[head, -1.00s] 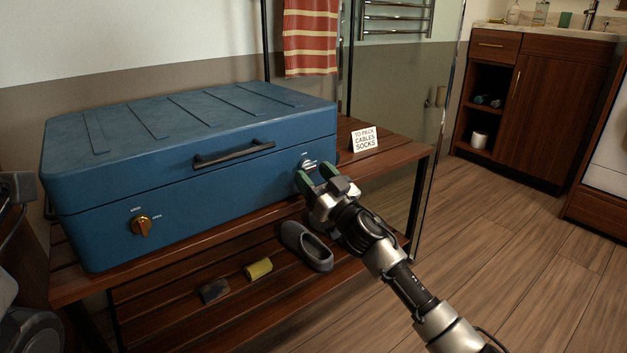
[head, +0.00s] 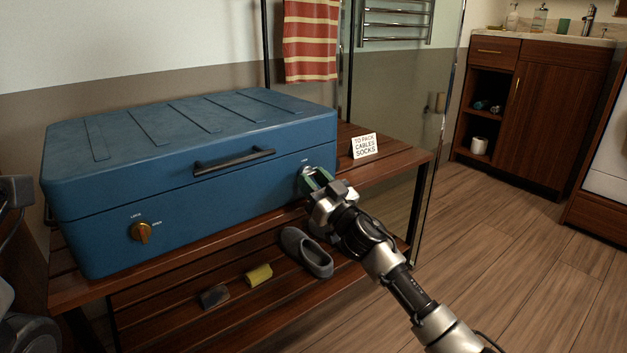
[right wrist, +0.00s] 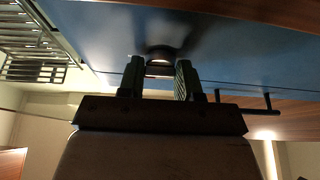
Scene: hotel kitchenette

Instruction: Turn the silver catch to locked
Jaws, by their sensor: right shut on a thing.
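The blue case (head: 150,190) lies shut on a slatted wooden bench. The silver catch (head: 306,171) is at the right end of its front, mostly hidden by my gripper, so I cannot read which mark it points to. My right gripper (head: 317,178) is shut on the silver catch. In the right wrist view its two fingers (right wrist: 159,80) stand on either side of the round catch (right wrist: 160,53).
A black handle (head: 234,160) sticks out from the case between the catches. A small card (head: 364,146) stands on the bench (head: 400,162) to the right. A grey shoe (head: 307,252) and a yellow item (head: 259,275) lie on the lower shelf. The floor at right is clear.

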